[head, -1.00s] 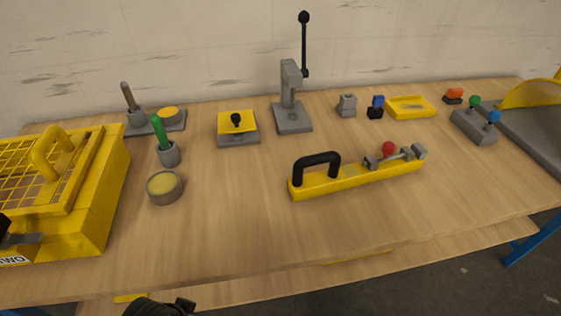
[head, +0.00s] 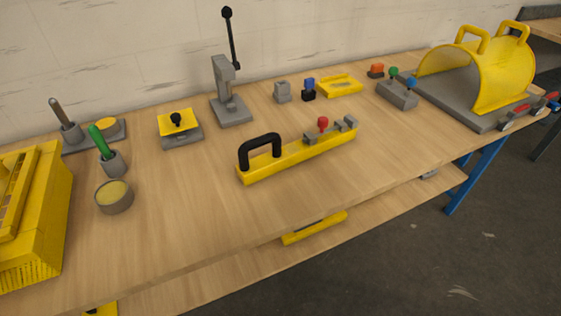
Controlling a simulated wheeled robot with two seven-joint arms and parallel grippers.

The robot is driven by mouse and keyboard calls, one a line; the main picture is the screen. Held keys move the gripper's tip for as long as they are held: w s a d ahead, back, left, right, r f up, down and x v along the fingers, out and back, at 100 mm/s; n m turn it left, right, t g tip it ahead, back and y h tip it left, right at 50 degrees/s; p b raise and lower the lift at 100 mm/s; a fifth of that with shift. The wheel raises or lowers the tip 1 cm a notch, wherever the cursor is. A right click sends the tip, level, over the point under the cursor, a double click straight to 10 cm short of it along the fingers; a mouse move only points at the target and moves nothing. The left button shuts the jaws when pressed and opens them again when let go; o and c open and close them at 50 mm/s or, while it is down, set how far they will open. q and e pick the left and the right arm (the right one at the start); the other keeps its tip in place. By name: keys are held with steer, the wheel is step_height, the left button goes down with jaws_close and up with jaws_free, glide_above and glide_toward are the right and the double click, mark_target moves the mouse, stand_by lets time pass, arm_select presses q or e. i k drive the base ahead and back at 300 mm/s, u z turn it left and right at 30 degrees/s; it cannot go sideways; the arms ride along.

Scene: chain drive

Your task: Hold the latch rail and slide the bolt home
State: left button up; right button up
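The latch rail (head: 300,156) is a long yellow bar lying on the wooden bench near its middle, slanting up to the right. A black arched handle (head: 259,147) stands on its left end. The bolt with a red knob (head: 323,124) sits at the right end of the rail, among grey guide blocks (head: 344,126). From here I cannot tell how far the bolt is from the end block. Neither of my grippers shows in the head view.
A grey lever press (head: 229,95) stands behind the rail. A yellow guard (head: 495,70) on a grey plate is at the right. A yellow box (head: 40,215) and a round grey cup (head: 114,197) are at the left. The bench front by the rail is clear.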

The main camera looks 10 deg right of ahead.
mark_target(323, 121)
steer(key=k, duration=0.3)
steer(key=z, duration=1.6)
steer(key=i, duration=1.25)
steer(key=u, duration=2.2)
